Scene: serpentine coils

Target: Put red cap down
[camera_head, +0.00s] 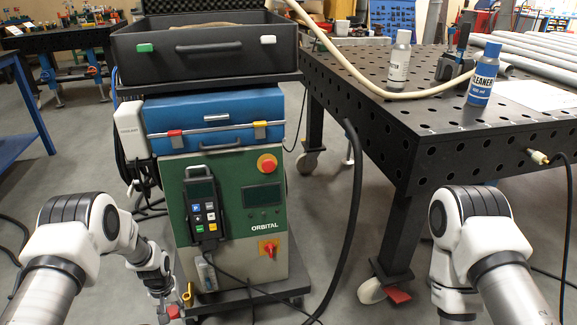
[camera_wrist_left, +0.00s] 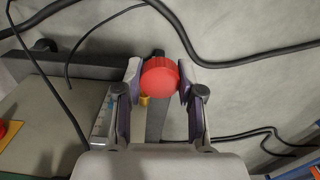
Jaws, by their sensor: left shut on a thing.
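The red cap (camera_wrist_left: 160,77) is round and sits between the two fingertips of my left gripper (camera_wrist_left: 159,80) in the left wrist view. Both fingers touch its sides, so the gripper is shut on it. In the head view my left gripper (camera_head: 170,303) hangs low at the left front of the green and grey orbital machine (camera_head: 237,170), near the bottom edge. A small part of the red cap (camera_head: 174,312) shows there at the fingertips. My right arm is at the right, but its gripper is out of view.
The machine stands on a dark wheeled cart (camera_head: 240,299), with a blue case (camera_head: 215,115) and a black open tray (camera_head: 200,55) above. A perforated steel table (camera_head: 400,120) stands at the right with bottles. Black cables run over the grey floor beside the cart.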

